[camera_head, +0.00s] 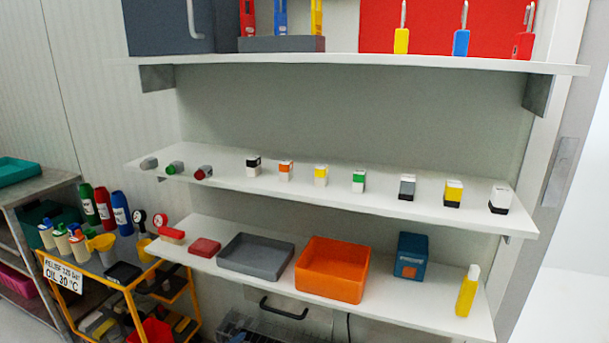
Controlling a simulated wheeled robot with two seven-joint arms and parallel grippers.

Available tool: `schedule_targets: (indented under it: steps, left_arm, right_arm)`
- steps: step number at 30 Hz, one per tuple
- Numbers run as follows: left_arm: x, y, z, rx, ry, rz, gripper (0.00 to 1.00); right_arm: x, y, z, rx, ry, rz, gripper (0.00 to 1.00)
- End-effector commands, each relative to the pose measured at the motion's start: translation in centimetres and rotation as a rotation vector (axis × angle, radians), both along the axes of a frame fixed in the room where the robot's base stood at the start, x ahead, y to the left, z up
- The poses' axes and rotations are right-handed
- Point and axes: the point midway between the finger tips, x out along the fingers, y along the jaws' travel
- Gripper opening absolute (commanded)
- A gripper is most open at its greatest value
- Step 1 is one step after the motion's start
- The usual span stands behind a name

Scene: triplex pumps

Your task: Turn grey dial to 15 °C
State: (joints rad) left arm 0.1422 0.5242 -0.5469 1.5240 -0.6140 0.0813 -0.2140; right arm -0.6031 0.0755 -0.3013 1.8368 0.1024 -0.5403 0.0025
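A small grey knob (149,163), which looks like the grey dial, is at the left end of the middle shelf (330,190). A green knob (174,167) and a red knob (203,172) are to its right on the same shelf. The grey knob is too small to read any scale or pointer setting. A white sign (63,274) on the yellow cart seems to read "RELIEF 120 bar" and "OIL 20 °C". Neither of my grippers is in view.
Several small coloured blocks stand along the middle shelf to the right of the knobs. The lower shelf holds a grey tray (255,257), an orange bin (333,270) and a blue box (411,256). A yellow cart (127,291) with bottles stands at lower left.

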Motion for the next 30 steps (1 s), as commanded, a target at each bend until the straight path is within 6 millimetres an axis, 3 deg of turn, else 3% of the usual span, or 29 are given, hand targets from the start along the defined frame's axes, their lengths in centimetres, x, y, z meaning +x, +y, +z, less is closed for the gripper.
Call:
schedule_targets:
  steps: [3, 15, 24, 30]
  left_arm:
    - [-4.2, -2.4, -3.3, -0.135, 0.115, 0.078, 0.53]
    - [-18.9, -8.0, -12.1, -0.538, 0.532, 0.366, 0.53]
    - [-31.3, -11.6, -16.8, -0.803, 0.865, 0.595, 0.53]
    - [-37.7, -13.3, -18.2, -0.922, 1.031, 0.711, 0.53]
  right_arm:
    - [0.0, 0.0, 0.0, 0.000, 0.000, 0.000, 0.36]
    - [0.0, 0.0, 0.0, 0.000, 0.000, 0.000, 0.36]
    - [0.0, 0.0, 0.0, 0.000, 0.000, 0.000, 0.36]
    - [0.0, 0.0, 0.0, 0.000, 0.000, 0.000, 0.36]
